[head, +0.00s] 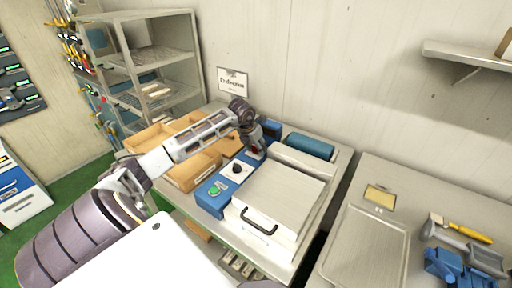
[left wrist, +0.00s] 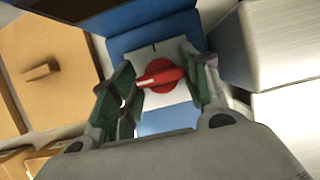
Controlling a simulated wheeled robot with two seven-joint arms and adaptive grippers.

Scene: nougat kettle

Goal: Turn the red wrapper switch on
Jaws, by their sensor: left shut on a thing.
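The red wrapper switch (left wrist: 160,76) is a round red knob with a raised bar, on a white plate on a blue box. In the left wrist view its bar lies nearly crosswise, with a pale mark at its left end. A short dark tick is on the plate above the knob. My left gripper (left wrist: 164,84) is shut on the red switch, one finger at each end of the bar. In the head view my left gripper (head: 257,150) reaches down to the far end of the blue control box (head: 208,199) and mostly hides the switch. My right gripper is out of view.
A black knob (head: 237,169) and a green button (head: 215,190) are nearer on the same box. A machine with a black-handled lid (head: 280,194) stands right of it, wooden trays (head: 186,178) left. A blue roll (head: 309,146) lies behind. A wire rack (head: 150,60) stands back left.

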